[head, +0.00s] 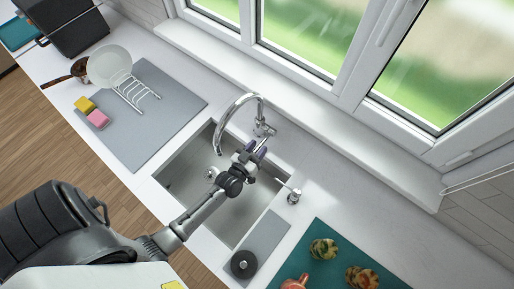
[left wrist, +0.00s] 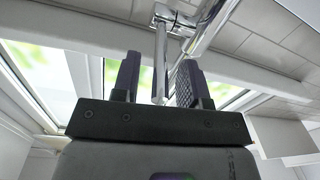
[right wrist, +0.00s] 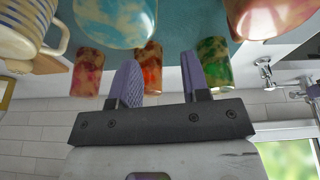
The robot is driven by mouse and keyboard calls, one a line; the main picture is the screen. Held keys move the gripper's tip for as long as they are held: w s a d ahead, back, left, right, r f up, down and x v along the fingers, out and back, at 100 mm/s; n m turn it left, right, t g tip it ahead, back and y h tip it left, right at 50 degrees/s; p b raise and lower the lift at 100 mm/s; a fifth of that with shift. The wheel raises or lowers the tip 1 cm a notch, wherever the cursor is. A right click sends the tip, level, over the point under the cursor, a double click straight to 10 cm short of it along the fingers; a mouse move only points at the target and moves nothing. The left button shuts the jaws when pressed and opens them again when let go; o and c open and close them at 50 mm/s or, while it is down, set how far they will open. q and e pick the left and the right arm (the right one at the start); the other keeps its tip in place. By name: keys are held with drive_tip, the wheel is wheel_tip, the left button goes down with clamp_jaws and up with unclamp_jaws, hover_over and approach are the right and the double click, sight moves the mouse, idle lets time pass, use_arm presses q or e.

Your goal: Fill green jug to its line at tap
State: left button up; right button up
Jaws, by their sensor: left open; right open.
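The chrome tap (head: 241,101) arches over the sink (head: 187,184). My left gripper (head: 252,154) is open at the tap's base. In the left wrist view, a thin chrome lever (left wrist: 160,50) stands between its open fingers (left wrist: 158,78); I cannot tell whether they touch it. My right gripper (right wrist: 160,78) is open, with no object held. A green mottled vessel (right wrist: 214,64) shows beyond its fingers, and I cannot tell whether it is the green jug. No vessel shows under the spout. No fill line is visible.
A teal mat (head: 320,228) at the lower right holds patterned vessels. A striped mug (right wrist: 22,32) and other mottled vessels surround the right gripper's view. A soap dispenser (head: 293,194) stands beside the sink. Left of it, a grey mat (head: 166,105) holds a dish rack (head: 136,92).

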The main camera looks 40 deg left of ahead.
use_arm(q)
drive_tip(key=shift+c, duration=0.4)
drive_tip(key=c, duration=0.6)
clamp_jaws()
drive_tip(key=r+p, duration=0.1)
drive_tip(key=p, duration=0.2)
drive_tip(key=shift+r+g, duration=0.15)
drive_tip(key=shift+g, duration=0.25)
drive_tip(key=shift+p, duration=0.45)
drive_tip(key=shift+f, duration=0.25)
